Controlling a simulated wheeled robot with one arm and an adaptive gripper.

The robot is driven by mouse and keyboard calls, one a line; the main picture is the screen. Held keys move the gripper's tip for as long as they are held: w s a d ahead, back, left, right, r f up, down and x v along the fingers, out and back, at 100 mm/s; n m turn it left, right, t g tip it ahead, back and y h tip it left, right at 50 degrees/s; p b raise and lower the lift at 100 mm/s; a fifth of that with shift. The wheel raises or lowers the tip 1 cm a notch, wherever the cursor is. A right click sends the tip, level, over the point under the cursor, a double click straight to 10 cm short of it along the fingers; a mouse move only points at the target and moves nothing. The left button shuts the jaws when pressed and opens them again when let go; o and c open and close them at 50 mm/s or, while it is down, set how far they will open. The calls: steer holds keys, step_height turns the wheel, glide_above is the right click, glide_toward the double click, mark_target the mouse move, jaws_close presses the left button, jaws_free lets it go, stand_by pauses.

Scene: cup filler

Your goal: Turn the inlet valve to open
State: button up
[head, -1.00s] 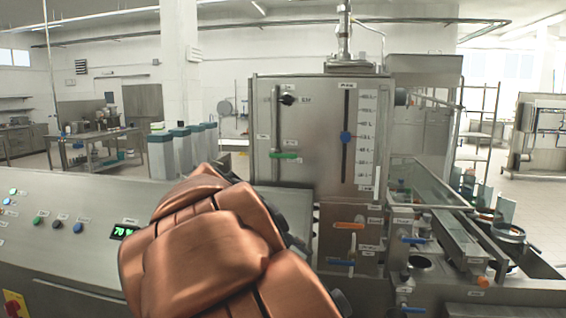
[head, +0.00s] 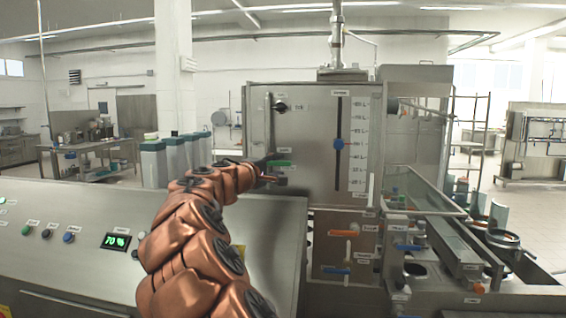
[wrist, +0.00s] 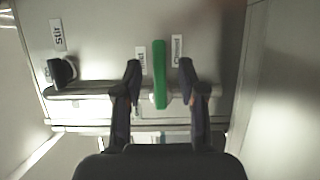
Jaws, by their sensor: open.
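A green valve handle (head: 281,163) sits on the left part of the steel tank's front, on a vertical pipe. My gripper (head: 272,170) is at this handle, with my copper arm reaching up from below. In the wrist view the green handle (wrist: 159,75) lies between the two dark fingers of my open gripper (wrist: 159,68), with a gap on each side. The fingers do not visibly touch it. Small labels flank the handle; one appears to read "Closed". I cannot read a label that names the valve as the inlet.
A black knob (head: 280,106) marked "Stir" is above the handle; it also shows in the wrist view (wrist: 62,71). A blue slider (head: 338,144) is on a level scale to the right. Below are an orange handle (head: 344,233) and a blue handle (head: 336,270). A control desk (head: 60,210) fills the left.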

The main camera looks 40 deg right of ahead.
mark_target(282, 164)
steer(key=shift+p+x, duration=0.45)
steer(key=shift+x, duration=1.4)
jaws_close()
